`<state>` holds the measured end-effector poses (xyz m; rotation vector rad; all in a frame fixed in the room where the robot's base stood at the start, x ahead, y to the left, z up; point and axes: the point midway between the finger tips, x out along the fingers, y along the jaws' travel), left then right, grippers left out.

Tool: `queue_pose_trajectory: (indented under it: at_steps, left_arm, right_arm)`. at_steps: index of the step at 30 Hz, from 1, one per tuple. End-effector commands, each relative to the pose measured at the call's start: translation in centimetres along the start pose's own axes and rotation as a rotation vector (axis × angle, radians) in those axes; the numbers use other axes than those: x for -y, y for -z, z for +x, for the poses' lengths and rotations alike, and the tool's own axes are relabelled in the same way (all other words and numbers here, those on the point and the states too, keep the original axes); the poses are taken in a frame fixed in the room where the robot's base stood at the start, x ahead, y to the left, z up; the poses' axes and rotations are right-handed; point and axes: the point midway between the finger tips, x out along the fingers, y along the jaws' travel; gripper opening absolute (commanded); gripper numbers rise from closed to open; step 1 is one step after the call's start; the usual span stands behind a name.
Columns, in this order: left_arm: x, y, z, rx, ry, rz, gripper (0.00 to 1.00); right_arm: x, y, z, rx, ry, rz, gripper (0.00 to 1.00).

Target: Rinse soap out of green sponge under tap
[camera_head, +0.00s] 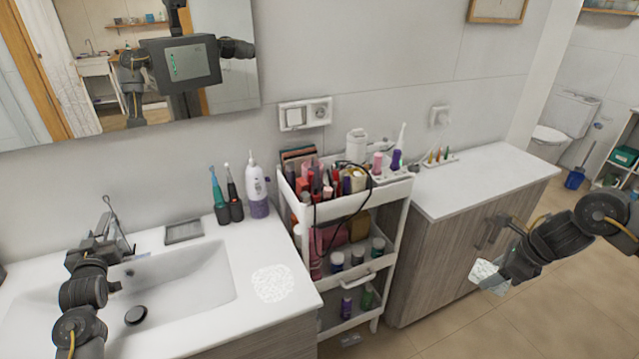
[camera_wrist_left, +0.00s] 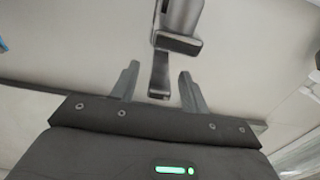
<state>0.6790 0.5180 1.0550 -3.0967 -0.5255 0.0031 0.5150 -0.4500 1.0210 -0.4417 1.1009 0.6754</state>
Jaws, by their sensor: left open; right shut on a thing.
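The grey metal tap (camera_head: 113,222) stands at the back of the white sink (camera_head: 190,275). My left gripper (camera_head: 122,245) is open at the tap. In the left wrist view, my open left fingers (camera_wrist_left: 159,80) stand on either side of a grey tap part (camera_wrist_left: 178,22), with a gap on each side. My right gripper (camera_head: 500,262) is shut on a whitish, pale object (camera_head: 487,276), which looks like a foam-covered sponge; no clear green shows on it. It is held over the floor, in front of the wooden cabinet, far right of the sink.
A white lacy patch, perhaps foam, (camera_head: 272,283) lies on the counter right of the sink. Electric toothbrushes (camera_head: 228,200) and a white bottle (camera_head: 258,190) stand behind it. A full cosmetics cart (camera_head: 345,215) stands between the sink counter and the cabinet (camera_head: 440,255). A dark drain plug (camera_head: 136,315) sits in the basin.

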Motion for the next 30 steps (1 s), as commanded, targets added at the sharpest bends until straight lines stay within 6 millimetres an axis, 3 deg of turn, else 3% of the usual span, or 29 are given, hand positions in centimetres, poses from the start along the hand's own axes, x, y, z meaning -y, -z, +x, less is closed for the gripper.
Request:
queue_pose_trajectory:
  at_steps: [12,23,30]
  left_arm:
    - [-0.01,-0.01,0.83,0.000,0.000,0.000,0.45]
    - [0.01,0.00,0.81,0.000,0.000,0.000,0.00]
    - [-0.31,0.15,0.92,0.004,-0.004,-0.001,0.00]
  right_arm:
    - [0.01,-0.06,-0.16,0.000,0.000,0.000,0.31]
    - [0.01,-0.07,-0.15,0.000,0.000,0.000,0.31]
    - [0.00,-0.20,-0.32,0.001,0.000,-0.001,0.31]
